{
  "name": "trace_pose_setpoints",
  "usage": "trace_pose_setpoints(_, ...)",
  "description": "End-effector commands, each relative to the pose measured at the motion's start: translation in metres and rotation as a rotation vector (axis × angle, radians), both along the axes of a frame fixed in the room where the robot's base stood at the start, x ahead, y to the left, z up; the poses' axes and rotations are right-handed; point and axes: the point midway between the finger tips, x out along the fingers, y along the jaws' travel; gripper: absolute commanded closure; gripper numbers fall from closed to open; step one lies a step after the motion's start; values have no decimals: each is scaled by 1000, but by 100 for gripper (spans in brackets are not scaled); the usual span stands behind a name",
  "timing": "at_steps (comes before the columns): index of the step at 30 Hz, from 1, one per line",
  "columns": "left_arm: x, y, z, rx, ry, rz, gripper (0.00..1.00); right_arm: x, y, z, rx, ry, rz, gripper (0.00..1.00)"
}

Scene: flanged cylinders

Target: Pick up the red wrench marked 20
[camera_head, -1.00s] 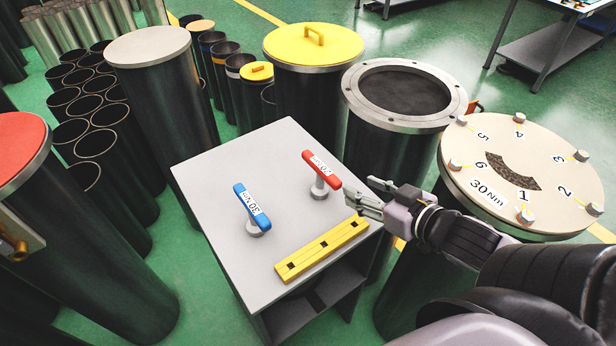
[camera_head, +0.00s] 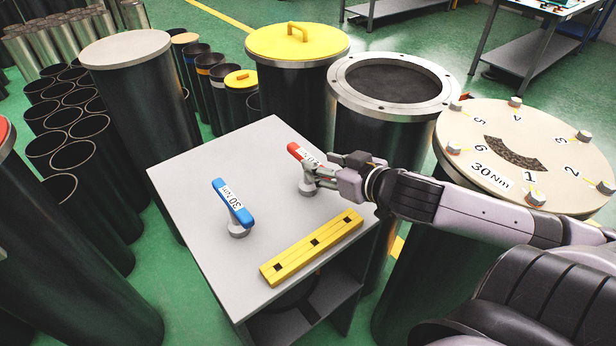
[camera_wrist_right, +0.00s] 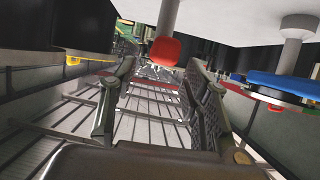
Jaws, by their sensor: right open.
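The red wrench (camera_head: 297,152) stands on a grey post on the grey table, and its label is partly hidden behind my right gripper (camera_head: 324,169). That gripper is open and its fingers are at the wrench's right end. In the right wrist view the red end of the wrench (camera_wrist_right: 165,50) appears just beyond the gap between the open fingers (camera_wrist_right: 160,76); I cannot tell whether they touch it. My left gripper is not in view.
The blue wrench (camera_head: 231,202), marked 30, stands on a post to the left. A yellow bar (camera_head: 311,247) with square holes lies along the table's front right. A flanged cylinder (camera_head: 488,172) with numbered bolts is at right, under my arm. The table's left part (camera_head: 190,180) is clear.

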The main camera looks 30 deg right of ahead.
Motion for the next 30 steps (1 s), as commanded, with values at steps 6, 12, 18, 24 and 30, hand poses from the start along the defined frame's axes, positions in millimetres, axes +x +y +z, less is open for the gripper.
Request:
trace_pose_setpoints(6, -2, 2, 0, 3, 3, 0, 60, 10, 1, -4, -1, 0, 0, 57)
trace_pose_setpoints(12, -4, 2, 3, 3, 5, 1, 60, 18, 0, -5, -1, -2, -1, 57)
trace_pose_setpoints(18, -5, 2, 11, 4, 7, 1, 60, 37, 1, -12, 0, -2, -1, 57)
trace_pose_setpoints(24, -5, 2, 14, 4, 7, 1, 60, 53, 2, -21, -1, -2, -1, 57)
trace_pose_setpoints(30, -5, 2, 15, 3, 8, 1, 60, 58, 3, -24, -2, 0, 1, 57)
